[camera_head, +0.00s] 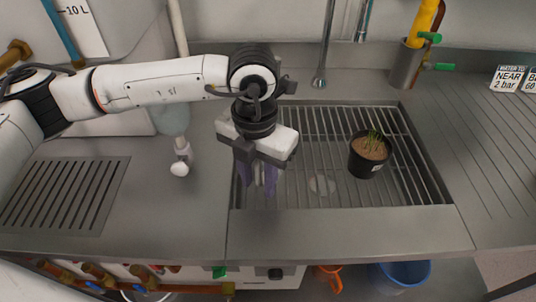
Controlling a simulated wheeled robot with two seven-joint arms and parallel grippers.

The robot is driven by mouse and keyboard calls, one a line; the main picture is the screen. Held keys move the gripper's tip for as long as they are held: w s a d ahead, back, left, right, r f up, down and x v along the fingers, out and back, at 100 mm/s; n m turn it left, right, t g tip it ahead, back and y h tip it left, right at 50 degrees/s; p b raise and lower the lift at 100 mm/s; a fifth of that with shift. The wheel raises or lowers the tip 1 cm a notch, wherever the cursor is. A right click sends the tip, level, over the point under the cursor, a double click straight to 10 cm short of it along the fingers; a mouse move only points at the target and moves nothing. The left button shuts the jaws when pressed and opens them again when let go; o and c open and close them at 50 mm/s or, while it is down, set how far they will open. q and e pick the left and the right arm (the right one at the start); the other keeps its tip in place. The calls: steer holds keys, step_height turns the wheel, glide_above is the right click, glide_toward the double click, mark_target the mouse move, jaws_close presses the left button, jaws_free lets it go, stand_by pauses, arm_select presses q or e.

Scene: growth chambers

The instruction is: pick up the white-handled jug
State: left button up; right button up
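I cannot make out a white-handled jug for certain. My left gripper (258,182) points down over the left end of the slatted sink grid (310,130). Its purplish fingers look apart, with a small pale shape between them that I cannot identify. Left of the gripper, a pale translucent body (172,121) shows partly below my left arm, with a white knob (179,169) under it; my arm hides part of it, and I cannot tell what it is. My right gripper is not in view.
A black plant pot (367,160) stands on the grid's right part. A metal holder (404,66) with yellow and green-handled items stands at the back right. A slotted panel (62,195) lies at left. An orange container (328,279) and blue bucket (402,274) are below the counter.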

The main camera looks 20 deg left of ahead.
arm_select(q)
jaws_close()
steer(key=shift+r, duration=0.25)
steer(key=shift+r+b, duration=0.5)
steer(key=shift+r, duration=4.25)
